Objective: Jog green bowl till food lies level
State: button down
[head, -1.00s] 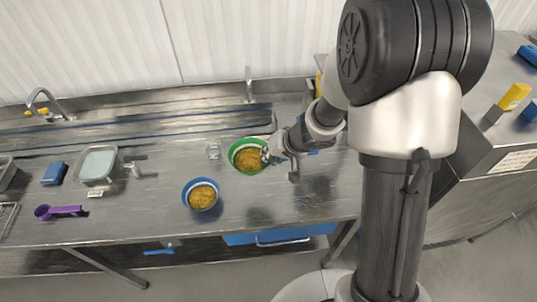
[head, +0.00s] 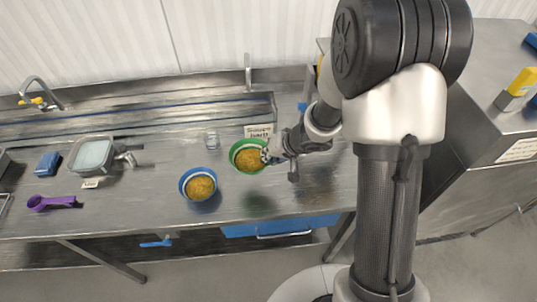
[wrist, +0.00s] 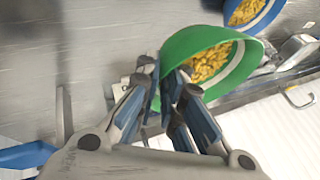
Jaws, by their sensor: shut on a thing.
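The green bowl (head: 236,147) holds yellow-orange food (head: 250,160) and appears near the middle of the head view. It also shows in the wrist view (wrist: 196,40), where it looks tilted with food (wrist: 208,64) in it. My gripper (head: 268,154) is at the bowl's right side. In the wrist view my gripper (wrist: 160,95) is shut on the bowl's near wall, with blue-grey fingers either side of the rim. Part of the food surface is hidden by the bowl wall, so I cannot tell whether it lies level.
A blue bowl (head: 184,187) with similar food stands left of and nearer than the green bowl. A small clear glass (head: 212,140) and a label card (head: 258,131) are close behind. A purple scoop (head: 52,202), a clear container (head: 74,165) and a blue sponge (head: 47,163) lie at left.

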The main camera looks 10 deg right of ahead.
jog(key=shift+f+b, duration=2.4)
jog(key=shift+f, duration=1.4)
